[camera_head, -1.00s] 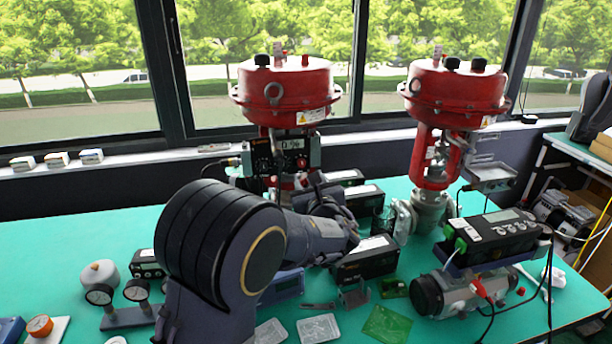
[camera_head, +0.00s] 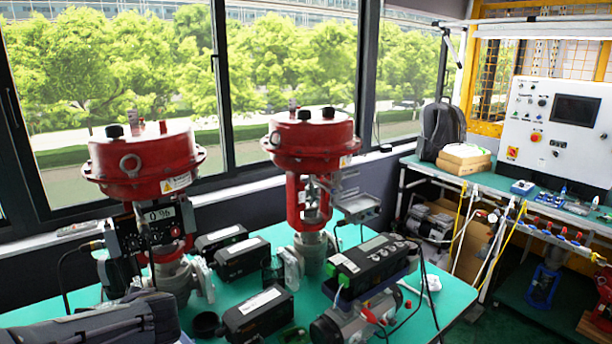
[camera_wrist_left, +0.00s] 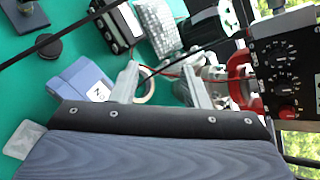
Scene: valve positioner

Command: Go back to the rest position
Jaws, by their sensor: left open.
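My left gripper (camera_wrist_left: 162,86) shows in the left wrist view with its two fingers apart and nothing held between them. Part of my left arm (camera_head: 95,325) lies across the bottom left corner of the head view. The left red valve actuator (camera_head: 142,165) stands behind it, with a black positioner (camera_head: 165,222) on its side reading 0 %. In the left wrist view the black positioner face (camera_wrist_left: 285,75) is to the right of the fingers, apart from them. My right gripper is not in view.
A second red actuator (camera_head: 312,140) stands to the right. Black boxed devices (camera_head: 258,315) and a positioner on a grey actuator (camera_head: 375,262) crowd the green table (camera_head: 455,295). A blue box (camera_wrist_left: 82,82) lies left of the fingers. A control panel (camera_head: 553,125) stands far right.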

